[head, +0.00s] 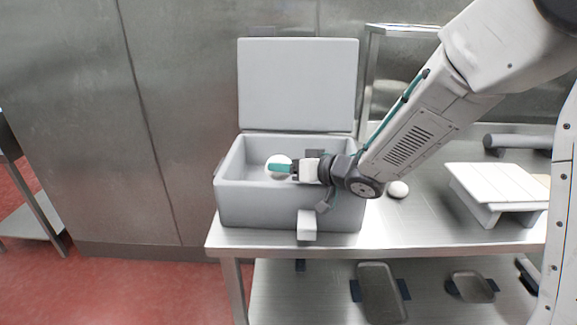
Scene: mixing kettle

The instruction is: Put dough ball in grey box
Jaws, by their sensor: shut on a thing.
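The grey box (245,204) stands at the left end of the steel table, its lid (298,84) raised upright behind it. My gripper (279,168) reaches in from the right over the box opening, with green fingertips. It is shut on a white dough ball (272,161), which shows partly behind the fingers. The ball is over the open inside of the box; its height above the box floor cannot be told. A second white dough ball (398,190) lies on the table to the right of the box, below my arm.
A white slatted stand (497,187) and a grey cylinder (515,142) are on the table at right. Trays (380,293) lie on the lower shelf. The steel wall (180,120) is behind. Bare tabletop shows between box and stand.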

